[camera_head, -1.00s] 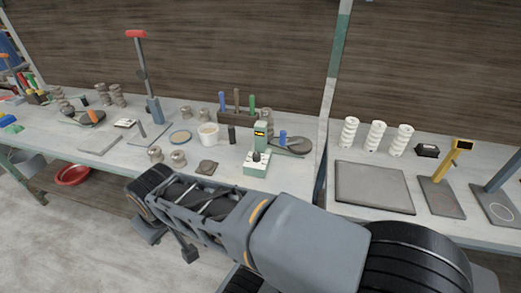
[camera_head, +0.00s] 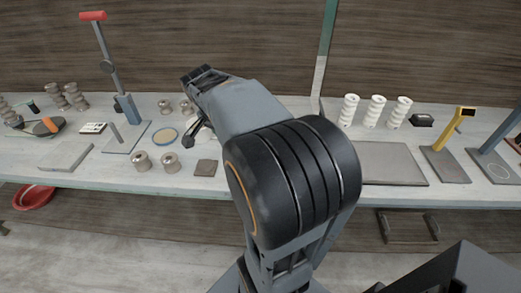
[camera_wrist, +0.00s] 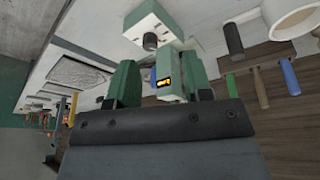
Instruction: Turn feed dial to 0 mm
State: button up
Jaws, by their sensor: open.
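The feed dial is a dark round knob (camera_wrist: 150,41) on the pale top of a green-sided instrument base (camera_wrist: 158,17), near the top of the wrist view. The instrument's green column (camera_wrist: 172,62) carries a small display (camera_wrist: 163,83) with lit yellow characters, too small to read. My gripper (camera_wrist: 162,62) is open, with its two green fingers on either side of the column in the picture. The dial lies beyond the fingertips, apart from them, and nothing is held. In the head view my arm hides the instrument and dial.
Colored-handled tools (camera_wrist: 290,77) and a white cup (camera_wrist: 290,18) are right of the instrument in the wrist view. In the head view, spools (camera_head: 141,162), a small dark slab (camera_head: 206,168), a grey board (camera_head: 393,164) and white spiral pieces (camera_head: 375,111) stand on the bench.

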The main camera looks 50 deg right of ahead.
jog(key=d+f+m+g, duration=0.1)
jog(key=d+m+g, duration=0.1)
jog(key=d+m, duration=0.45)
jog(key=shift+n+h, duration=0.3)
jog(key=shift+n, duration=0.15)
jog(key=x, duration=0.9)
jog(key=d+x, duration=0.1)
jog(key=x, duration=0.3)
jog(key=shift+w+d+f, duration=0.1)
jog(key=shift+c, duration=0.4)
jog(key=c, duration=0.6)
jog(key=shift+o, duration=0.2)
jog(key=shift+b, duration=0.35)
